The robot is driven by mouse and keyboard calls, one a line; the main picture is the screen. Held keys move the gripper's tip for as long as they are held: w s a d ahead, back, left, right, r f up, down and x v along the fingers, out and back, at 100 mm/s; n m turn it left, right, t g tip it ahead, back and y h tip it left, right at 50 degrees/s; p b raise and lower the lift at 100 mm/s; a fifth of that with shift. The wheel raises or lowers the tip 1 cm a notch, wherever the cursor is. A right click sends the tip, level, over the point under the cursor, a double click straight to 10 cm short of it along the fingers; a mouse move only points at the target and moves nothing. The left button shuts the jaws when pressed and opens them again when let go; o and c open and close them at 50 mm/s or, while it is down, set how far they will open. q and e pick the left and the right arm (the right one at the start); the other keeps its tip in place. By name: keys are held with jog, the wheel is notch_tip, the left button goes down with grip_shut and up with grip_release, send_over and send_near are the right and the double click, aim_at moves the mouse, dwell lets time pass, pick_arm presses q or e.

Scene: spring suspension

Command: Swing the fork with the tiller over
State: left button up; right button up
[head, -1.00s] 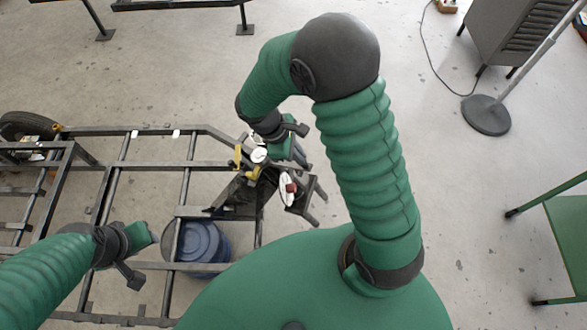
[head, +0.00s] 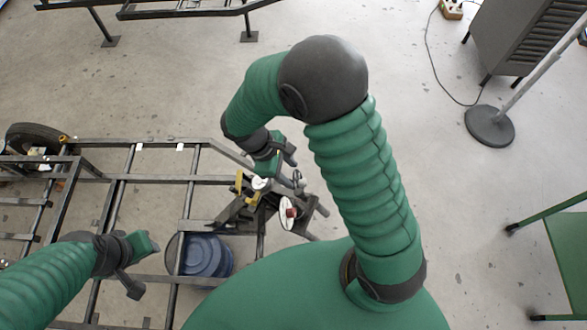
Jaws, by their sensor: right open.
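The dark fork assembly (head: 238,208) sits at the front end of the metal frame. It carries a white disc with a red centre (head: 288,213), a white round cap (head: 260,184) and a yellow part (head: 240,183). Dark bars (head: 321,209) stick out to its right; I cannot tell which part is the tiller. My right gripper (head: 286,166) is open just above and behind the assembly, close to the white cap; contact cannot be told. My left gripper (head: 140,266) is open and empty over the frame, left of the fork.
The dark tube frame (head: 187,205) spans the left, with a tyre (head: 32,141) at its far corner. A blue drum (head: 206,256) stands under it. A grey cabinet (head: 515,45), a round stand base (head: 490,127) and a green table (head: 565,255) are right. Open floor lies between.

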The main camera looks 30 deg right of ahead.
jog(key=d+p+v, duration=0.1)
jog(key=p+v, duration=0.8)
jog(key=v, duration=0.2)
jog(key=shift+r, duration=0.35)
jog(key=shift+w+a, duration=0.15)
jog(key=shift+a, duration=0.05)
jog(key=shift+a+p, duration=0.15)
jog(key=shift+p, duration=0.15)
jog(key=shift+r, duration=0.1)
